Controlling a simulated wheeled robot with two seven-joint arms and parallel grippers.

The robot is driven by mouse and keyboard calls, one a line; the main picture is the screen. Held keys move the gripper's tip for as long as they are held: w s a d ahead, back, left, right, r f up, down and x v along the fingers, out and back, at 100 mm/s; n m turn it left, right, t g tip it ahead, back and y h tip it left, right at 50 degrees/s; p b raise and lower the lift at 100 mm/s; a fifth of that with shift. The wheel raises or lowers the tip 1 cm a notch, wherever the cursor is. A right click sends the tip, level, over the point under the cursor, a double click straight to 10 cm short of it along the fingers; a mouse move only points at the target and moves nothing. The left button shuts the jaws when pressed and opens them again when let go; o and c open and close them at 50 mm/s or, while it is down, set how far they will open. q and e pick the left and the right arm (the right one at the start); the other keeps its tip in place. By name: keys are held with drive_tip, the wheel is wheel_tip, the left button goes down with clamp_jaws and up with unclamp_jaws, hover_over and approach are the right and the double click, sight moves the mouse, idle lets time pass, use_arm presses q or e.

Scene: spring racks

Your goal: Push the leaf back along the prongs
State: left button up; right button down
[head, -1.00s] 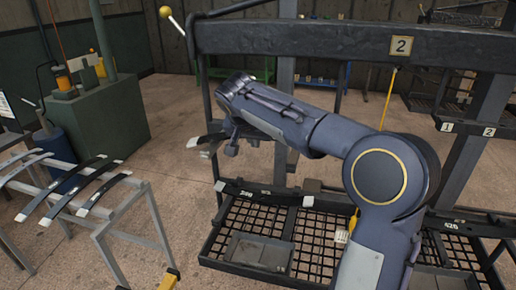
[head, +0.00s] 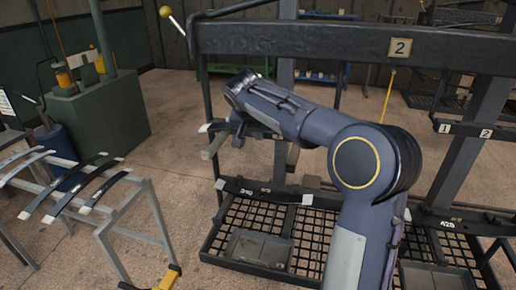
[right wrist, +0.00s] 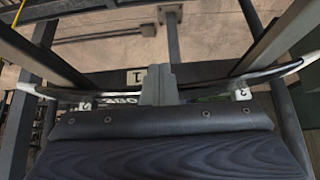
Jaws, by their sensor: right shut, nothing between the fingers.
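In the head view my right arm reaches left across the rack, its gripper (head: 230,141) at the upper prongs. The fingers are shut and empty. A dark, curved leaf with white ends lies across the prongs at that level; its left white tip (head: 205,127) shows, and my gripper hides much of its middle. In the right wrist view the leaf (right wrist: 205,88) runs left to right, just beyond my shut fingers (right wrist: 158,88), which seem to touch its middle. A grey prong (head: 213,148) sticks out in front of the leaf. My left gripper is not in view.
A lower leaf (head: 264,191) with white ends lies below, above a mesh tray (head: 215,243). A thick crossbeam (head: 300,38) with a "2" plate spans above my arm. A trestle (head: 125,228) with several leaves stands left. Floor between trestle and rack is clear.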

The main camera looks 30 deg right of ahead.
drive_tip(key=s+a+b, duration=0.3)
drive_tip(key=s+a, duration=0.1)
drive_tip(key=shift+a, duration=0.3)
idle(0.3)
idle(0.4)
drive_tip(key=s+a+f+n+y, duration=0.2)
drive_tip(key=s+a+f+y, duration=0.1)
drive_tip(key=s, duration=0.6)
drive_tip(key=s+a+f+n+t+y, duration=0.1)
drive_tip(key=s+a+f+n+y, duration=0.2)
drive_tip(key=s+a+f, duration=0.3)
drive_tip(key=s+a+f+n+y, duration=0.3)
drive_tip(key=s+a+f, duration=0.2)
drive_tip(key=s, duration=0.8)
drive_tip(key=shift+a+f, duration=0.25)
drive_tip(key=shift+f, duration=0.1)
drive_tip(key=shift+s, duration=0.1)
